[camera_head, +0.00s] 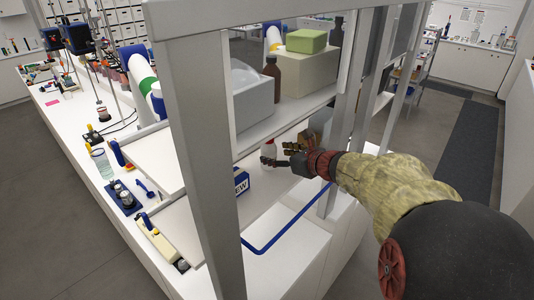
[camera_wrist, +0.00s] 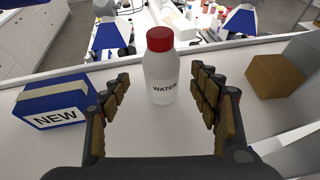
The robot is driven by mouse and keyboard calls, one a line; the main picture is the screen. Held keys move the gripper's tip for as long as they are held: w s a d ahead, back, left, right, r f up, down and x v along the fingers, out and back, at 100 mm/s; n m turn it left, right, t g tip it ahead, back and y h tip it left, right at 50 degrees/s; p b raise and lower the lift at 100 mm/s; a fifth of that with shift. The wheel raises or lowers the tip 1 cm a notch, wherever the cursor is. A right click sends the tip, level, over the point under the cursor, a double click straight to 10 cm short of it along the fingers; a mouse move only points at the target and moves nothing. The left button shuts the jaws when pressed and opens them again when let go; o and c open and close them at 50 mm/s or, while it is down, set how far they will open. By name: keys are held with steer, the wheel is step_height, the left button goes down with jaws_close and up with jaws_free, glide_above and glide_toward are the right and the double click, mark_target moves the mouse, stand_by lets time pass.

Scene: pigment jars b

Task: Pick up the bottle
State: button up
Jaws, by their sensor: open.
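A white bottle with a red cap and the word WATER on it (camera_wrist: 161,75) stands upright on the white shelf, near the middle of the wrist view. In the head view the white bottle (camera_head: 268,152) shows just left of my gripper. My gripper (camera_wrist: 162,100) is open, with a finger on each side of the picture and the bottle between and slightly beyond the fingertips. I see no clear contact. In the head view my gripper (camera_head: 292,158) reaches into the lower shelf from the right.
A blue box marked NEW (camera_wrist: 58,108) stands left of the fingers. A brown box (camera_wrist: 274,77) stands to the right. A grey shelf post (camera_head: 205,130) and an upper shelf with a brown bottle (camera_head: 272,78) and green box (camera_head: 306,41) frame the space.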

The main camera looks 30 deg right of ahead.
mark_target(274, 154)
steer(key=x, duration=0.5)
steer(key=shift+w+d+f, duration=0.1)
steer(key=shift+w+d, duration=0.05)
steer(key=shift+w, duration=0.1)
steer(key=c, duration=0.3)
steer(key=shift+s, duration=0.1)
steer(key=c, duration=1.1)
